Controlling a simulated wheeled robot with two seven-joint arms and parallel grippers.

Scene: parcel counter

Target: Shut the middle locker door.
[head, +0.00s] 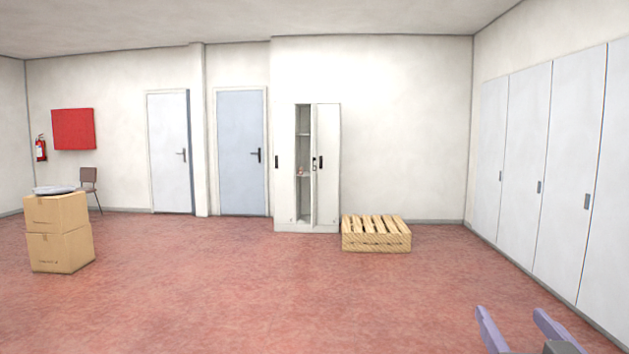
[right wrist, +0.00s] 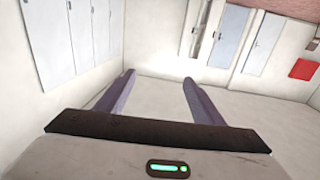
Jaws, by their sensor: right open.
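A white metal locker (head: 284,200) stands against the back wall in the head view, well ahead of me. Its middle compartment (head: 303,190) is open and shows shelves and a small reddish item. The middle door (head: 314,190) stands swung out at the compartment's right side, seen nearly edge-on. The left and right doors look shut, each with a dark handle. My right gripper (head: 511,310) is at the lower right of the head view, open and empty, far from the locker. Its two fingers also show in the right wrist view (right wrist: 158,76). My left gripper is not in view.
Cardboard boxes (head: 60,230) stand at the left, with a chair (head: 89,185) behind. Tall white cabinets (head: 523,165) line the right wall. The red floor (head: 250,290) ahead is clear.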

